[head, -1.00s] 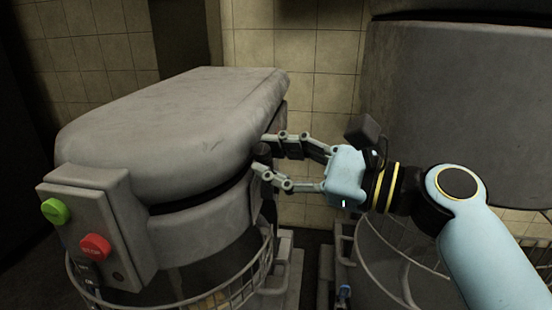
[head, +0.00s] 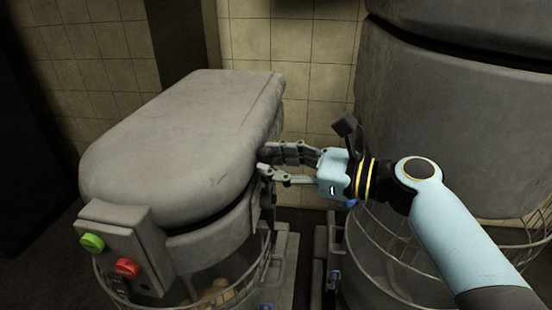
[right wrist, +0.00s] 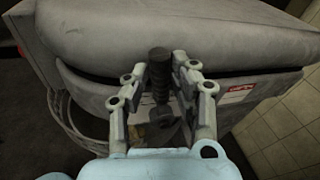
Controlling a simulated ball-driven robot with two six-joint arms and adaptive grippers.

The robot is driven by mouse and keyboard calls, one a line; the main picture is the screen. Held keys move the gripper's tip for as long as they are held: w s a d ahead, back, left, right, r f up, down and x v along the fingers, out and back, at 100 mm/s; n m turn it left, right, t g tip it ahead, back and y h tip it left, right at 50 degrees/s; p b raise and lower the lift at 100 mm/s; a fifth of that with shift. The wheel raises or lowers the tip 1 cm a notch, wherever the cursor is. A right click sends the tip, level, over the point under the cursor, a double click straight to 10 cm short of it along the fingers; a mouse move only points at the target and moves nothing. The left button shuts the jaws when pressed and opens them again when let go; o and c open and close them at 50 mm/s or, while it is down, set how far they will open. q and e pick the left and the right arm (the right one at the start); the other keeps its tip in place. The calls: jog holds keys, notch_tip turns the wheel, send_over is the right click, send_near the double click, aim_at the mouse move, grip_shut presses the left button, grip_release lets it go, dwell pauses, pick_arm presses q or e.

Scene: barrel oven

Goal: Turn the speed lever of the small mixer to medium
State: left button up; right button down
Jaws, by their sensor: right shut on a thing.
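The small mixer (head: 190,135) is a grey machine with a rounded top, on the left in the head view. Its front box carries a green button (head: 92,242) and a red button (head: 127,267). My right gripper (head: 265,163) is at the mixer's right side. In the right wrist view, my right gripper (right wrist: 158,82) is shut on the speed lever (right wrist: 158,62), a dark, ribbed handle that stands between its fingers. In the head view the fingers and the mixer's side mostly hide the lever. My left gripper is not in view.
A larger grey mixer (head: 440,110) with a wire guard (head: 400,260) stands at the right, close to my right arm. A narrow gap lies between the two machines. A tiled wall (head: 285,50) is behind. A wire guard also surrounds the small mixer's bowl.

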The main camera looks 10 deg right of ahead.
jog(key=c, duration=1.1)
grip_release()
jog(key=v, duration=1.2)
